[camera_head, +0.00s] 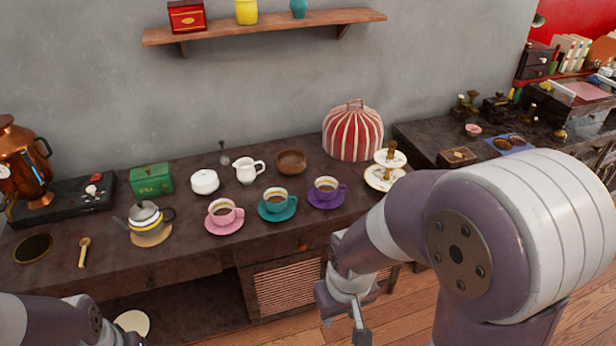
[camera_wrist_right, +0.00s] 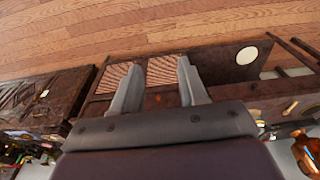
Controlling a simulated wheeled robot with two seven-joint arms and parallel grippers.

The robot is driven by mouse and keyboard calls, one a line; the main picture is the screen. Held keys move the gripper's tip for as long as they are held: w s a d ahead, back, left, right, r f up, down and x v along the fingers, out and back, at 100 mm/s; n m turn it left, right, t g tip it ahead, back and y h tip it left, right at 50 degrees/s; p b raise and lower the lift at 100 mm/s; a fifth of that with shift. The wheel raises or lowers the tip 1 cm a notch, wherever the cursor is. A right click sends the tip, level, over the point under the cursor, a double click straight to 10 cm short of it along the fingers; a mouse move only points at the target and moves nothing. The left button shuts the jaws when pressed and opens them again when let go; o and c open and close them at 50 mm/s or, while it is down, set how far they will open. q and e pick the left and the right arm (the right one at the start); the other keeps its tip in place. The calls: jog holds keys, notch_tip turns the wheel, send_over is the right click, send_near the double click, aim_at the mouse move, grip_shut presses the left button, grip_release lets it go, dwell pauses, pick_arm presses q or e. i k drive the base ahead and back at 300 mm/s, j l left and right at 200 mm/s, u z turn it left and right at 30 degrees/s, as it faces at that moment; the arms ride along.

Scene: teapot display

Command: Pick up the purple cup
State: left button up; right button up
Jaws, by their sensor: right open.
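The purple cup (camera_head: 326,187) stands upright on a purple saucer (camera_head: 311,199), near the right end of the dark wooden counter (camera_head: 190,250). It holds dark liquid, and its handle points right. My right gripper (camera_head: 343,318) is below the counter top, in front of the cabinet and apart from the cup. In the right wrist view its two fingers (camera_wrist_right: 159,72) are spread with nothing between them. The cup is not visible in that view. Only part of my left arm shows at the lower left of the head view; its gripper is out of frame.
A teal cup (camera_head: 277,197) and a pink cup (camera_head: 222,209) stand on saucers left of the purple one. A striped tea cosy (camera_head: 353,132) and a tiered stand (camera_head: 385,179) are behind and right. A wooden bowl (camera_head: 291,162) is behind the cups.

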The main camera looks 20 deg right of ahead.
aim_at(325, 187)
jog(key=i+l, duration=0.15)
jog(key=i, duration=0.25)
jog(key=i+l+z, duration=0.1)
jog(key=i, duration=0.3)
jog(key=i+l, duration=0.2)
jog(key=i, duration=0.2)
jog(key=z, duration=0.05)
